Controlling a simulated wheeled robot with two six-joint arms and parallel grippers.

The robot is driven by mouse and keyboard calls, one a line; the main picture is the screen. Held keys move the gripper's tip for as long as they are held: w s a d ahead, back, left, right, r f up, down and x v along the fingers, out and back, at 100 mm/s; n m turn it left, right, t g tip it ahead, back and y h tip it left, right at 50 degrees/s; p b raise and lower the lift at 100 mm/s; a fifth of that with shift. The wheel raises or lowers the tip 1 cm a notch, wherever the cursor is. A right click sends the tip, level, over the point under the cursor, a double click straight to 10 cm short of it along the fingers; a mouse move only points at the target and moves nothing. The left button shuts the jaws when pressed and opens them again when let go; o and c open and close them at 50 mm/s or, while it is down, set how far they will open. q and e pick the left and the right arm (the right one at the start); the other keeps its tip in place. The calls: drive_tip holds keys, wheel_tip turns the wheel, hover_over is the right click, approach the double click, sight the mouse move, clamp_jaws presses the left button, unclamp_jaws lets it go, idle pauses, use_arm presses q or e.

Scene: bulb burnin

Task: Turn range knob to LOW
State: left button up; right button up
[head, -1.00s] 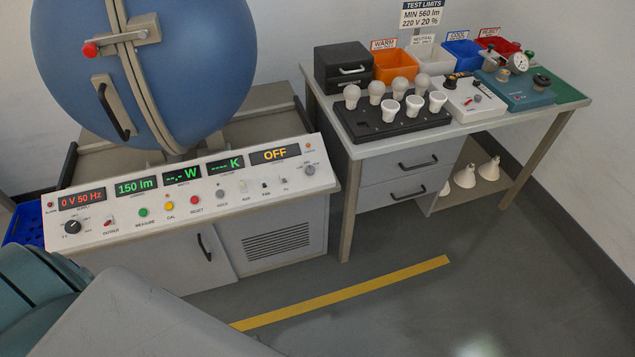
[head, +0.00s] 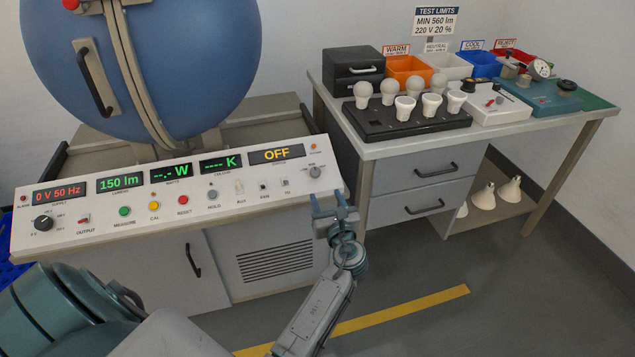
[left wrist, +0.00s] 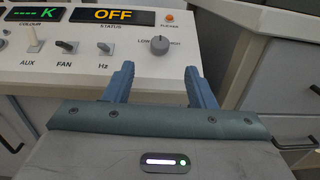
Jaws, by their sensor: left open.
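A small grey round knob (head: 316,171) sits at the right end of the sloped control panel (head: 230,192). In the left wrist view the knob (left wrist: 159,45) has the word LOW at its left; the print at its right is only partly readable. Its exact setting is too small to tell. My left gripper (head: 328,203) is open and empty, just in front of the panel's right end, below the knob. In the left wrist view the gripper's fingers (left wrist: 160,75) point toward the knob, one on either side of its line, apart from it.
Toggle switches (left wrist: 67,46) stand left of the knob. A dark knob (head: 42,223) sits at the panel's left end. A bench (head: 372,148) with a bulb tray (head: 365,124) and bins stands to the right. The blue sphere (head: 150,60) rises behind the panel.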

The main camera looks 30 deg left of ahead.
sight(317, 175)
use_arm(q)
drive_tip(key=x, duration=0.9)
drive_tip(key=shift+w+a+f, duration=0.1)
drive_tip(key=shift+w+a, duration=0.2)
drive_tip(key=c, duration=1)
